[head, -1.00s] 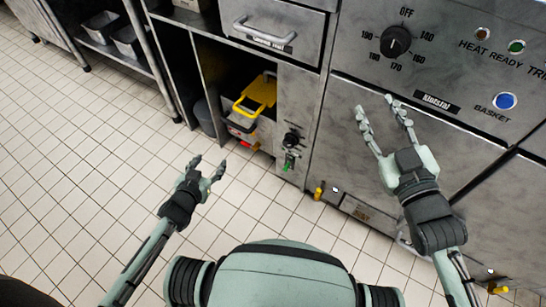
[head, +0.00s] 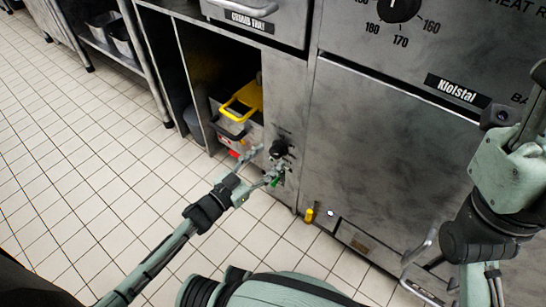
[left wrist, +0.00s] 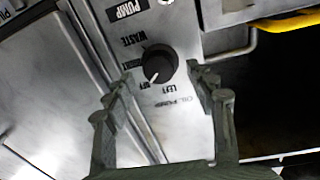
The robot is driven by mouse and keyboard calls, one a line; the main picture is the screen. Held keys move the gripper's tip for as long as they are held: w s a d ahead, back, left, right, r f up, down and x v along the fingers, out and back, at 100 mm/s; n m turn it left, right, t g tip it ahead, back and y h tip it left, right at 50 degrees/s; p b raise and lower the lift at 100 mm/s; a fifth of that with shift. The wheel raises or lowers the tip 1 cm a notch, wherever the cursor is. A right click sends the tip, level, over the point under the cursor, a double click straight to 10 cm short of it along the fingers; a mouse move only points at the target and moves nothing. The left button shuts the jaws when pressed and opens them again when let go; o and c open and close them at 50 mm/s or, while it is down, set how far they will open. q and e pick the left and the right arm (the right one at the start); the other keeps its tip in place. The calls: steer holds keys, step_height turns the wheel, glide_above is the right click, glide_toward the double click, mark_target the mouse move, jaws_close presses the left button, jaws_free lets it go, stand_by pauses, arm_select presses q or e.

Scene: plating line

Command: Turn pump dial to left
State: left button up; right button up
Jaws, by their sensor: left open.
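The pump dial (head: 278,149) is a black round knob on the narrow steel panel between the open cupboard and the fryer front. In the left wrist view the dial (left wrist: 160,65) stands between my open left fingers, with gaps on both sides. Its white mark points towards the OFF label (left wrist: 147,85); the LEFT label (left wrist: 168,87) is beside that. My left gripper (head: 263,166) is in front of the panel, just below the dial in the head view.
The cupboard left of the panel holds a container with a yellow handle (head: 244,101). A yellow-tipped fitting (head: 309,215) is low beside the panel. A metal handle (head: 420,246) sticks out at lower right. The tiled floor (head: 110,170) at left is clear.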

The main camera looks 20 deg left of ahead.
arm_select(q)
steer(key=shift+x, duration=1.15)
steer(key=c, duration=1.2)
